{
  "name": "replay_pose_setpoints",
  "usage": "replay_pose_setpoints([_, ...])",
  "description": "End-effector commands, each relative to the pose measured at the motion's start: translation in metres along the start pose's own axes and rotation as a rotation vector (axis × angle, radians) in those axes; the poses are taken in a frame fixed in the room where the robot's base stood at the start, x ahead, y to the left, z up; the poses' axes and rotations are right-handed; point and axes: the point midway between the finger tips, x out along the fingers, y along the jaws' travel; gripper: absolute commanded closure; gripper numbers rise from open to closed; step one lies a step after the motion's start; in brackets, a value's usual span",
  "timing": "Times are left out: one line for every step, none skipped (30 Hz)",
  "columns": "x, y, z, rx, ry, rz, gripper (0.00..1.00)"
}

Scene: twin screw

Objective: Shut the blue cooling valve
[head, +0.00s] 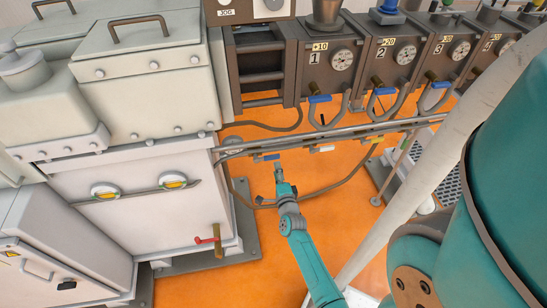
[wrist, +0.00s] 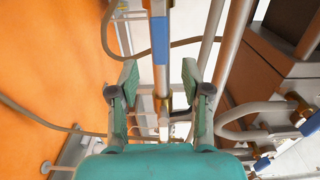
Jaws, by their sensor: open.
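A valve with a blue lever handle (head: 267,157) sits on the lower pipe rail, right of the white cabinet. The lever appears to lie along the pipe. In the wrist view the blue lever (wrist: 160,40) is ahead, centred between my fingers but beyond their tips. My gripper (head: 280,174) is just below the lever in the head view. Its two fingers stand apart and empty in the wrist view (wrist: 159,82). No contact with the lever shows.
More blue-handled valves (head: 320,98) hang under the numbered barrel blocks. A white handle (head: 322,149) and a yellow one (head: 375,140) sit further right on the rail. A dark hose (head: 325,190) loops below. A red lever (head: 206,240) is on the cabinet. Orange floor is clear below.

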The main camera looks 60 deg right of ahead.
Motion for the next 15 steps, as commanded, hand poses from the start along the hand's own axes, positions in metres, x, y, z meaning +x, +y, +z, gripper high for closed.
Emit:
replay_pose_setpoints([0.011, -0.001, 0.0, -0.001, 0.0, -0.001, 0.52])
replay_pose_setpoints([0.016, -0.001, 0.0, -0.001, 0.0, -0.002, 0.52])
replay_pose_setpoints([0.023, -0.001, 0.0, -0.002, 0.0, -0.001, 0.52])
replay_pose_setpoints([0.029, -0.001, 0.0, -0.001, 0.0, -0.001, 0.52])
replay_pose_setpoints([0.033, -0.001, 0.0, -0.001, 0.0, -0.001, 0.52])
replay_pose_setpoints([0.04, -0.001, 0.0, -0.001, 0.0, -0.001, 0.52])
replay_pose_setpoints([0.045, -0.001, 0.0, -0.002, 0.0, -0.001, 0.52])
replay_pose_setpoints([0.049, -0.001, 0.0, -0.002, 0.0, -0.001, 0.52])
replay_pose_setpoints([0.054, -0.001, 0.0, -0.002, 0.0, -0.001, 0.52])
replay_pose_setpoints([0.058, 0.0, 0.0, -0.002, 0.0, 0.0, 0.52])
replay_pose_setpoints([0.061, 0.0, 0.0, -0.002, 0.0, 0.0, 0.52])
replay_pose_setpoints([0.065, 0.0, 0.0, -0.002, -0.001, 0.0, 0.52])
replay_pose_setpoints([0.068, 0.0, 0.0, -0.002, -0.001, 0.0, 0.52])
replay_pose_setpoints([0.07, 0.0, 0.0, -0.002, -0.001, 0.0, 0.52])
replay_pose_setpoints([0.072, 0.0, 0.0, -0.002, -0.001, 0.0, 0.52])
